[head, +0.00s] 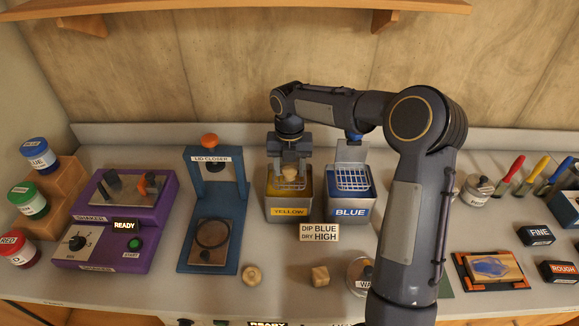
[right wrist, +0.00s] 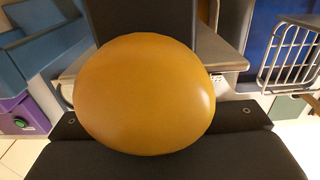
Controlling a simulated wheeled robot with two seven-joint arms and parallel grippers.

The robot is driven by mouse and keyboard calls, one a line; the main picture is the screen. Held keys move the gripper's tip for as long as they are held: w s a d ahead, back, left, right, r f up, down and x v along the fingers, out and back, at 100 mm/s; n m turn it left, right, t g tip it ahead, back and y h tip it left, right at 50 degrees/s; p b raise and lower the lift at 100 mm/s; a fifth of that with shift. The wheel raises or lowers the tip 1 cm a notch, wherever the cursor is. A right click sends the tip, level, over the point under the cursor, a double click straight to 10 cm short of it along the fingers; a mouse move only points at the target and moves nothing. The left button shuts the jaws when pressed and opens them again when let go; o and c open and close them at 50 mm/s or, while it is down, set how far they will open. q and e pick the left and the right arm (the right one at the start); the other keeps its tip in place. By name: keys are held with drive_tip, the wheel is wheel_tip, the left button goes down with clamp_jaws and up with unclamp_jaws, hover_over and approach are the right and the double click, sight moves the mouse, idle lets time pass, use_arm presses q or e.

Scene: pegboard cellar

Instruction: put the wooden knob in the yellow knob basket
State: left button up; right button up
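My right gripper (head: 290,163) is over the yellow-labelled tank (head: 289,212) at the back centre, fingers pointing down. It is shut on a round wooden knob (head: 290,174), which sits at the tank's opening. In the right wrist view the knob (right wrist: 145,93) fills the space between the dark fingers and looks yellow-orange. The yellow knob basket is mostly hidden behind the gripper and knob, so I cannot tell whether the knob touches it. My left gripper is not in view.
The blue tank (head: 350,211) with its wire basket (head: 353,180) stands just right. A blue lid closer (head: 216,226) and purple shaker (head: 118,225) stand left. Another round wooden piece (head: 251,275) and a wooden cube (head: 320,276) lie in front. A sign (head: 319,233) stands before the tanks.

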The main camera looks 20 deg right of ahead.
sight(290, 169)
wheel_tip(290, 169, up, 12)
drive_tip(key=shift+r, duration=0.25)
idle(0.4)
drive_tip(key=s+r+m+t+y, duration=0.1)
drive_tip(key=s+r+m+t, duration=0.15)
drive_tip(key=s+m, duration=1.2)
drive_tip(key=s+a+f+m+t+y, duration=0.1)
drive_tip(key=s+f+m, duration=0.3)
drive_tip(key=s+m, duration=0.4)
drive_tip(key=s+a+f+m+t+y, duration=0.1)
drive_tip(key=s+a+f+m, duration=0.3)
drive_tip(key=s+m, duration=0.4)
drive_tip(key=shift+a+f+m+t+y+b, duration=0.35)
drive_tip(key=shift+m+t, duration=0.2)
drive_tip(key=shift+m, duration=0.5)
drive_tip(key=shift+d, duration=0.1)
